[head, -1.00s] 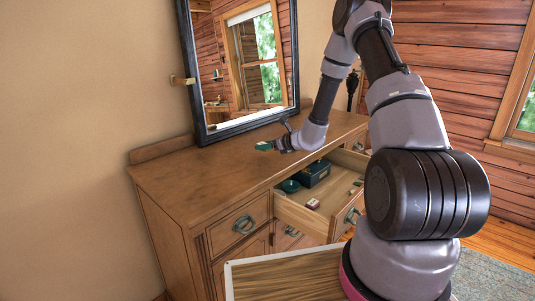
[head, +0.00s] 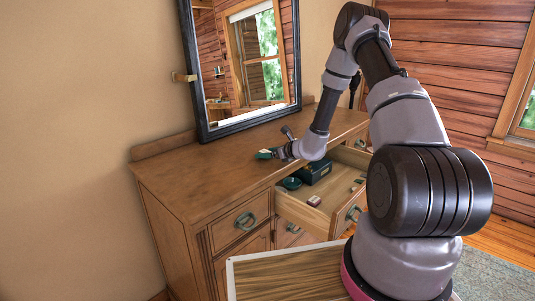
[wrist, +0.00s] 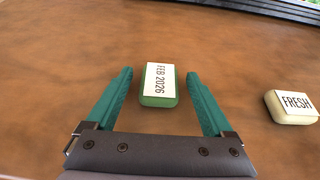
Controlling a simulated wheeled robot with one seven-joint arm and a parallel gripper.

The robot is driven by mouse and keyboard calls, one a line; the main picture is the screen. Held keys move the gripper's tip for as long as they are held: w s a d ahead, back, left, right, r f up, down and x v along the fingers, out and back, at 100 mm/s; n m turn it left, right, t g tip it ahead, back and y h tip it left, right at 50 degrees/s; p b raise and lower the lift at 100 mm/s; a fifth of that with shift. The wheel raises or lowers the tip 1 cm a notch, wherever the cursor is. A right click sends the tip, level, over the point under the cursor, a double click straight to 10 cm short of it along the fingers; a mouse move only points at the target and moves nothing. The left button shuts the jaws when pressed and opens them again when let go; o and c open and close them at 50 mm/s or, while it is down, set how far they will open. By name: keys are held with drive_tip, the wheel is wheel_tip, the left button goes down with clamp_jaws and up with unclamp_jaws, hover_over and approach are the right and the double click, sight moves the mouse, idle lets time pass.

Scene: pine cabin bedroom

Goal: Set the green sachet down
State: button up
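The green sachet (wrist: 159,101) has a white label reading "FEB 2026" and lies on the brown wooden dresser top (wrist: 60,50). In the wrist view my gripper (wrist: 160,73) is open, with one teal finger on each side of the sachet and a visible gap on both sides. In the head view my gripper (head: 274,153) is low over the dresser top (head: 200,178), towards its front edge, and the sachet (head: 263,154) shows small and green at its tip.
A cream sachet (wrist: 291,108) labelled "FRESH" lies right of my gripper. A mirror (head: 245,65) stands behind. The dresser's left top is clear.

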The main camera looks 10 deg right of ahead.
drive_tip(key=shift+r, duration=0.1)
drive_tip(key=shift+s+d+r, duration=0.15)
drive_tip(key=shift+d, duration=0.05)
drive_tip(key=v, duration=1.1)
drive_tip(key=s+a+r+n+g+y, duration=0.1)
drive_tip(key=s+a+r+n+g, duration=0.15)
drive_tip(key=s+r+n, duration=0.35)
drive_tip(key=s+a+r+n+g+y, duration=0.1)
drive_tip(key=s+a+r+n+g, duration=0.2)
drive_tip(key=r, duration=0.5)
drive_tip(key=s+a+r+n+g+y, duration=0.1)
drive_tip(key=s+a+r+n, duration=0.35)
drive_tip(key=r, duration=0.25)
drive_tip(key=s+d+r+n+t+h, duration=0.1)
drive_tip(key=s+d+r+n+h, duration=0.3)
drive_tip(key=s, duration=0.4)
drive_tip(key=s+d+r+n+t+h, duration=0.1)
drive_tip(key=s+d+r+n+h, duration=0.4)
drive_tip(key=s+r+n, duration=0.2)
drive_tip(key=s+r, duration=0.1)
drive_tip(key=s, duration=0.1)
drive_tip(key=shift+s+d+t, duration=0.3)
drive_tip(key=shift+d+t, duration=0.05)
